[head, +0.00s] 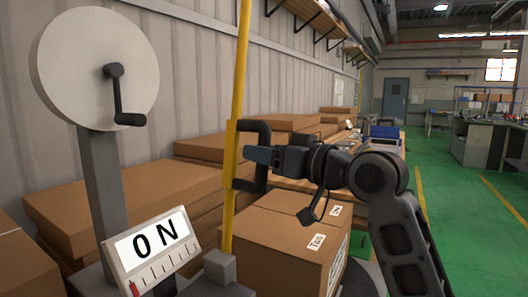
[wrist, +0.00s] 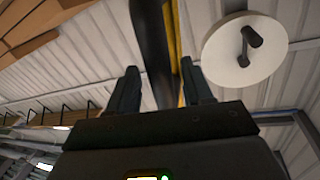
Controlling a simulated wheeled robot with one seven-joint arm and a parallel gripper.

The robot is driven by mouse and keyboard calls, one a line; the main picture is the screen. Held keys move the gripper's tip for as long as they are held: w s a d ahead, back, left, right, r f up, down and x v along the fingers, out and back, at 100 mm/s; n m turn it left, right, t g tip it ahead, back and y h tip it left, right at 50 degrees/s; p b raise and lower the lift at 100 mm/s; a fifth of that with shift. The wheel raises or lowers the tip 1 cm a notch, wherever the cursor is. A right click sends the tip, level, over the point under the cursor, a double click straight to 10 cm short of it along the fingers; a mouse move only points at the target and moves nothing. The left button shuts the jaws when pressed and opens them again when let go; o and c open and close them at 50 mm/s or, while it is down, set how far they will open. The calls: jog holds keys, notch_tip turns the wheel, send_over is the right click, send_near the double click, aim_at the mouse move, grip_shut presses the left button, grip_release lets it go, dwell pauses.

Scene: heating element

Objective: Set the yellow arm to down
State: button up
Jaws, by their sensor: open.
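The yellow arm (head: 240,65) is a long bar standing nearly upright in the head view, rising from a grey base (head: 219,268). A black C-shaped handle (head: 264,160) is fixed to its right side. My gripper (head: 250,155) is at the handle's upright grip, pointing left. In the wrist view my gripper (wrist: 158,82) is open, with the black handle (wrist: 153,45) between its fingers and the yellow arm (wrist: 174,40) behind. I cannot tell whether a finger touches the handle.
A white disc (head: 75,60) with a black crank stands at the left on a grey post. A tilted sign (head: 152,245) reads "ON". Cardboard boxes (head: 275,240) lie behind and below the arm along the wall. Green floor (head: 450,220) is clear at the right.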

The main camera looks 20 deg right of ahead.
jog(key=shift+w+a, duration=0.2)
jog(key=shift+w, duration=0.15)
jog(key=shift+c, duration=0.3)
grip_shut()
